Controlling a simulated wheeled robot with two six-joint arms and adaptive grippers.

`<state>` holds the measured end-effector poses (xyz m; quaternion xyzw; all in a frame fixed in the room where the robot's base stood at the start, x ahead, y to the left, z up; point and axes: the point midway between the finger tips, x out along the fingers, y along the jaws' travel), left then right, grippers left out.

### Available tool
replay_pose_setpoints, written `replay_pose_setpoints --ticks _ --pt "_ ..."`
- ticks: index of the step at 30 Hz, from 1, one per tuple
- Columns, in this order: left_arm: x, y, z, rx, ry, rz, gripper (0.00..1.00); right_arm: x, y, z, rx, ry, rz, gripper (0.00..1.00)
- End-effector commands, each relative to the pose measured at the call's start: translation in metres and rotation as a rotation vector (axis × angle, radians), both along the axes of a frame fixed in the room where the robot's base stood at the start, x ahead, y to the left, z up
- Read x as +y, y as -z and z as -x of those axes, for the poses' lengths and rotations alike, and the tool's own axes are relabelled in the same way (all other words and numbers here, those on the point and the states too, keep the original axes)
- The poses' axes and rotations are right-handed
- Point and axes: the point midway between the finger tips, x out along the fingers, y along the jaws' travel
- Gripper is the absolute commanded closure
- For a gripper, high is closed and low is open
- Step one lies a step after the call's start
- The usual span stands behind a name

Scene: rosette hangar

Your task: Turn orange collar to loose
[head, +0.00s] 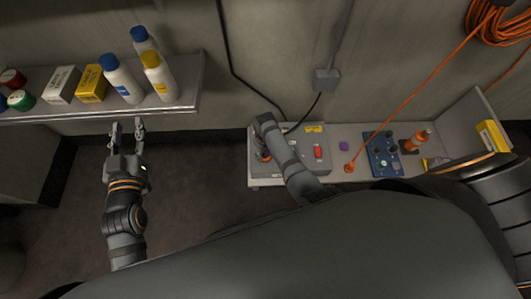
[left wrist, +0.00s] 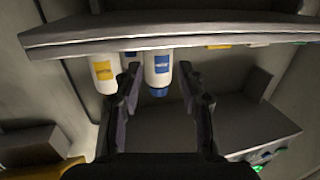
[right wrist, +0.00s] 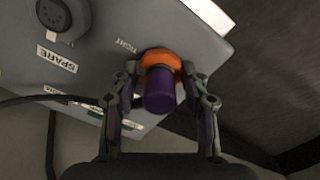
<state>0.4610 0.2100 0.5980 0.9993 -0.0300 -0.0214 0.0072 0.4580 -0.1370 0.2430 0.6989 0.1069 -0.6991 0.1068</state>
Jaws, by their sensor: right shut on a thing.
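The orange collar (right wrist: 160,60) sits on a grey panel box (right wrist: 100,55), around the base of a purple cylinder (right wrist: 159,92). A label reading "TIGHT" is printed beside it. In the right wrist view my right gripper (right wrist: 162,78) has one finger on each side and is shut on the collar. In the head view a bit of orange collar (head: 263,156) shows at the left end of the box, and the right fingers are mostly hidden by the wrist. My left gripper (head: 127,126) is open and empty, in front of the shelf edge; its open fingers also show in the left wrist view (left wrist: 160,85).
A shelf (head: 100,114) at upper left holds several bottles, boxes and colored lids. On the right bench stand a blue control panel (head: 383,155), an orange cone-like piece (head: 419,139) and a yellow box (head: 491,135). An orange cable (head: 405,92) runs up the wall.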

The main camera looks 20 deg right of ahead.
Motion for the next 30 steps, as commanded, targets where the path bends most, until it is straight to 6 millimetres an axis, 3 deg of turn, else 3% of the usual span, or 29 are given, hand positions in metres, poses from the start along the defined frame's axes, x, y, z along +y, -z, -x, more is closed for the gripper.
replay_pose_setpoints --ticks 11,18,26,30 --pt "0.0 0.009 0.001 0.037 0.001 0.001 0.6 0.0 0.0 0.0 -0.001 -0.008 0.0 0.85" --pt "-0.001 0.025 0.006 0.099 0.003 0.002 0.6 0.0 -0.001 0.0 0.0 -0.021 0.0 0.85" --pt "-0.003 0.082 0.029 0.335 0.011 0.008 0.6 0.0 -0.002 -0.001 -0.001 -0.068 0.0 0.85" --pt "-0.006 0.13 0.061 0.555 0.025 0.016 0.6 0.0 -0.003 0.0 0.0 -0.116 0.0 0.85"
